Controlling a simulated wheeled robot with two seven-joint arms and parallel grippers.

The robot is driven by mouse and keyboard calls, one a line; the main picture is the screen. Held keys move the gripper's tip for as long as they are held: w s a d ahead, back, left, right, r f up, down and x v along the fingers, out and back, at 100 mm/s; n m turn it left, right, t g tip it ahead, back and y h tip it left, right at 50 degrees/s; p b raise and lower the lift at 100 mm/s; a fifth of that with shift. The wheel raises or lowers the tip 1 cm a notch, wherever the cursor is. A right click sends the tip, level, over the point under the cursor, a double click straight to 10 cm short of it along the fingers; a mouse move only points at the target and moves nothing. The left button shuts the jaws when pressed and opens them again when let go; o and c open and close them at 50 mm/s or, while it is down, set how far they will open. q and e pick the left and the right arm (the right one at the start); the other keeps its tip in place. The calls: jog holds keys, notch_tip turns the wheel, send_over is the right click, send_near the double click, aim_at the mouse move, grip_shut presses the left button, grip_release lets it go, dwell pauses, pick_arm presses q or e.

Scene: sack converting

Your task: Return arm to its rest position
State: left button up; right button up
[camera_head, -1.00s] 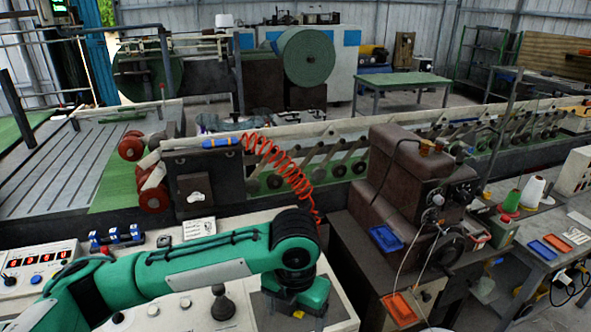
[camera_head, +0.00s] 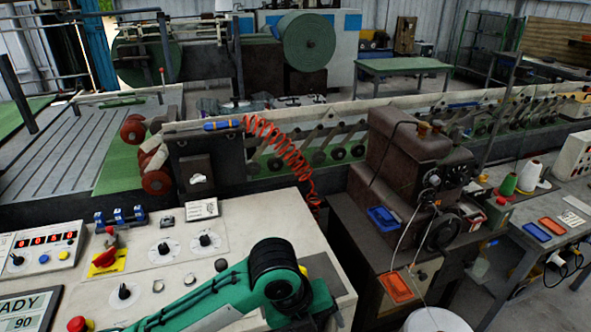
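My green and black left arm (camera_head: 220,300) comes in at the bottom edge, left of centre. It reaches right over the pale control console (camera_head: 240,230), and its black joint (camera_head: 273,268) is near the console's right part. The arm's outer end points down toward the bottom edge. Its gripper fingers do not show, and I see nothing held. My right arm and gripper are not in view.
The console has a red switch on a yellow plate (camera_head: 105,258), black knobs (camera_head: 205,240) and a red button (camera_head: 78,324). A brown machine (camera_head: 410,180) stands to the right, with a white roll (camera_head: 437,320) at the bottom. A red coiled hose (camera_head: 285,150) hangs behind.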

pick_arm(q)
jog(key=s+a+f+n+t+y, duration=0.1)
jog(key=s+a+f+n, duration=0.4)
jog(key=a+n, duration=0.5)
jog(key=s+a+f+n+t+y, duration=0.1)
jog(key=s+a+f+n+y, duration=0.1)
jog(key=s+a+f+n, duration=0.55)
jog(key=s+a+f+n+t+y, duration=0.1)
jog(key=s+a+f+n, duration=0.2)
jog(key=a+n, duration=0.85)
notch_tip(320, 180, down, 32)
jog(key=d+n+g, duration=0.1)
jog(key=d+n, duration=0.1)
jog(key=d, duration=0.1)
jog(key=s+a+f, duration=0.1)
jog(key=s+f, duration=0.8)
jog(key=s+a+f+g, duration=0.1)
jog(key=s+a+f, duration=0.1)
jog(key=s+f, duration=0.7)
jog(key=shift+s+a, duration=0.3)
jog(key=shift+s, duration=0.4)
jog(key=shift+f, duration=0.1)
